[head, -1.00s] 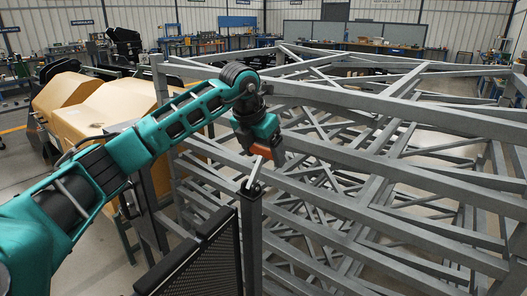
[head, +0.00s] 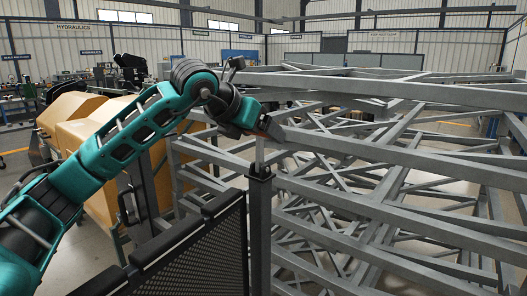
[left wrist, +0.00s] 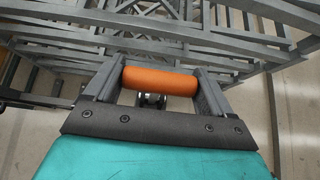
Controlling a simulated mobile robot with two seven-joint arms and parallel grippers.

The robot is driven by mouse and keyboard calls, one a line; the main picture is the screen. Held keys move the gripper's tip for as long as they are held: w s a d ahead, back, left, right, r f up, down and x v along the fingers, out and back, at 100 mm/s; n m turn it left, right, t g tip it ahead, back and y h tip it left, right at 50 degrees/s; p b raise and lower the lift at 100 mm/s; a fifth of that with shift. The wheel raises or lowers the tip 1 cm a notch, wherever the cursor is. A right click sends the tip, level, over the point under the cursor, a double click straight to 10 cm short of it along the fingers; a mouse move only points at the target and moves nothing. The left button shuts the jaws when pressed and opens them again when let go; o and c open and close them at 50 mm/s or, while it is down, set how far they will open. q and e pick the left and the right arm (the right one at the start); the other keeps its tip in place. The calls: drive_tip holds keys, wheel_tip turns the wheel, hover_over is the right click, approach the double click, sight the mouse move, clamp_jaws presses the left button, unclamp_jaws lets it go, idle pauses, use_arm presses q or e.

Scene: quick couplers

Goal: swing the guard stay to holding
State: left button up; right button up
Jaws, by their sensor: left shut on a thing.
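The guard stay shows in the head view as a pale, slim bar (head: 260,153) standing nearly upright on top of a dark post (head: 259,215). Its upper end meets my left gripper (head: 270,127). In the left wrist view, an orange cylindrical grip (left wrist: 160,80) lies crosswise between the two fingers of my left gripper (left wrist: 158,88), which is shut on it. A small metal part (left wrist: 151,100) shows just behind the grip. Most of the stay is hidden in the wrist view. My right gripper is in neither view.
A black mesh guard panel (head: 205,250) stands left of the post. A large grey steel lattice frame (head: 400,155) fills the right side, close behind the gripper. Yellow-tan machine covers (head: 85,125) stand behind my left arm. Workbenches line the far wall.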

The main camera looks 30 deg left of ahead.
sight(258, 143)
use_arm(q)
drive_tip(key=shift+s+a+f+b, duration=0.15)
drive_tip(key=shift+s+b, duration=0.1)
drive_tip(key=shift+s, duration=0.25)
drive_tip(key=shift+s+d+f+b, duration=0.1)
drive_tip(key=shift+s+f+b, duration=0.15)
drive_tip(key=shift+s, duration=0.2)
drive_tip(key=shift+s+a+f+b, duration=0.1)
drive_tip(key=shift+s+b, duration=0.15)
drive_tip(key=shift+s, duration=0.25)
drive_tip(key=shift+s+f+b, duration=0.25)
drive_tip(key=shift+s+b, duration=0.1)
drive_tip(key=shift+s, duration=0.1)
drive_tip(key=shift+s+f+b, duration=0.2)
drive_tip(key=shift+s+b, duration=0.1)
drive_tip(key=shift+s, duration=0.15)
drive_tip(key=shift+s+f, duration=0.15)
drive_tip(key=shift+f, duration=0.05)
idle(0.5)
drive_tip(key=o, duration=1.1)
drive_tip(key=shift+o, duration=1.2)
drive_tip(key=shift+r, duration=0.1)
drive_tip(key=p+v, duration=0.1)
drive_tip(key=v, duration=1.2)
drive_tip(key=shift+r, duration=0.2)
